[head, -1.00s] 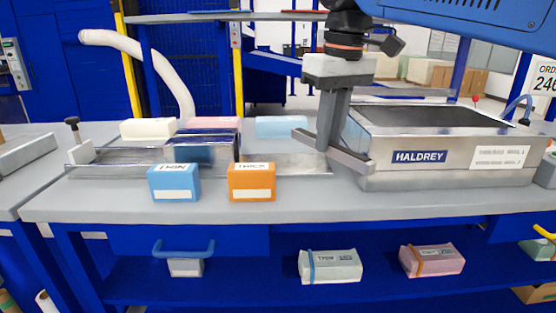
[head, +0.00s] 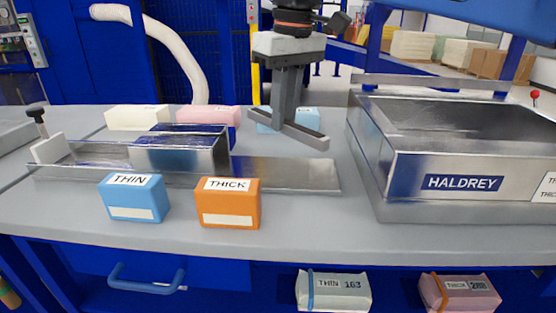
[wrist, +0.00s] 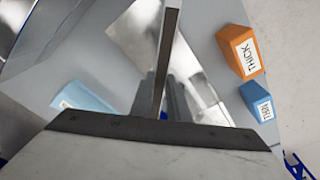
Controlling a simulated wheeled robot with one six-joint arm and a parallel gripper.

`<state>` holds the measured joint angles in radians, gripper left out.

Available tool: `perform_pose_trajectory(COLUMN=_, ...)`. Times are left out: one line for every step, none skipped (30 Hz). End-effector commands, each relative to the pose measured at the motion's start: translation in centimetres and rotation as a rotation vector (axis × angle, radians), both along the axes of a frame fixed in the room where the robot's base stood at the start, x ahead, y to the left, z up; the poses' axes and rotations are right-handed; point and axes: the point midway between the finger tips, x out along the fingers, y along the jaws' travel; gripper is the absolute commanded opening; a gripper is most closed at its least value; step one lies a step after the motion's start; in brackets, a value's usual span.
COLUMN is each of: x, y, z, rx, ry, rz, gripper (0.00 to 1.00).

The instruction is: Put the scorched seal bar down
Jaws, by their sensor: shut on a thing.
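My gripper (head: 285,112) is shut on the scorched seal bar (head: 308,136), a straight grey bar. It hangs level or nearly so from the downward fingers, above the bench, between the metal slide fixture and the HALDREY machine (head: 460,183). In the head view it overlaps the far end of the flat metal plate (head: 290,175), with a gap under it. In the wrist view the bar (wrist: 166,60) shows as a thin dark strip running up the middle. Scorch marks cannot be made out.
A blue THIN block (head: 135,198) and an orange THICK block (head: 228,206) stand at the front of the bench (head: 310,232). White, pink and light-blue foam blocks lie behind the fixture (head: 180,152). Clear bench lies right of the orange block, before the machine.

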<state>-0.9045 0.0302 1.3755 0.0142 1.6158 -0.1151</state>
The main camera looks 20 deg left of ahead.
Motion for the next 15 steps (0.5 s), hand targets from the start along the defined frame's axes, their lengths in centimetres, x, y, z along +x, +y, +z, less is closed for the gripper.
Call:
perform_pose_trajectory(x=-0.1, y=-0.1, z=-0.8, rx=-0.002, ry=0.001, rz=0.0, gripper=0.0)
perform_pose_trajectory(x=-0.1, y=-0.1, z=-1.3, rx=-0.002, ry=0.001, rz=0.0, gripper=0.0)
perform_pose_trajectory(x=-0.1, y=-0.1, z=-2.0, rx=-0.002, ry=0.001, rz=0.0, gripper=0.0)
perform_pose_trajectory(x=-0.1, y=-0.1, z=-2.5, rx=-0.002, ry=0.001, rz=0.0, gripper=0.0)
perform_pose_trajectory(x=-0.1, y=-0.1, z=-3.0, rx=-0.002, ry=0.001, rz=0.0, gripper=0.0)
perform_pose_trajectory(x=-0.1, y=-0.1, z=-3.5, rx=-0.002, ry=0.001, rz=0.0, gripper=0.0)
perform_pose_trajectory(x=-0.1, y=-0.1, z=-3.9, rx=-0.001, ry=0.001, rz=0.0, gripper=0.0)
perform_pose_trajectory(x=-0.1, y=-0.1, z=-4.2, rx=0.0, ry=0.0, rz=0.0, gripper=0.0)
perform_pose_trajectory(x=-0.1, y=-0.1, z=-4.5, rx=-0.001, ry=0.001, rz=0.0, gripper=0.0)
perform_pose_trajectory(x=0.0, y=-0.1, z=-4.7, rx=-0.001, ry=0.001, rz=0.0, gripper=0.0)
perform_pose_trajectory(x=0.0, y=0.0, z=-4.8, rx=-0.001, ry=0.001, rz=0.0, gripper=0.0)
perform_pose_trajectory(x=0.0, y=0.0, z=-5.0, rx=0.0, ry=0.0, rz=0.0, gripper=0.0)
perform_pose_trajectory(x=0.0, y=0.0, z=-5.2, rx=0.0, ry=0.0, rz=0.0, gripper=0.0)
perform_pose_trajectory(x=0.0, y=0.0, z=-5.3, rx=0.0, ry=0.0, rz=0.0, gripper=0.0)
perform_pose_trajectory(x=0.0, y=0.0, z=-5.7, rx=0.0, ry=0.0, rz=0.0, gripper=0.0)
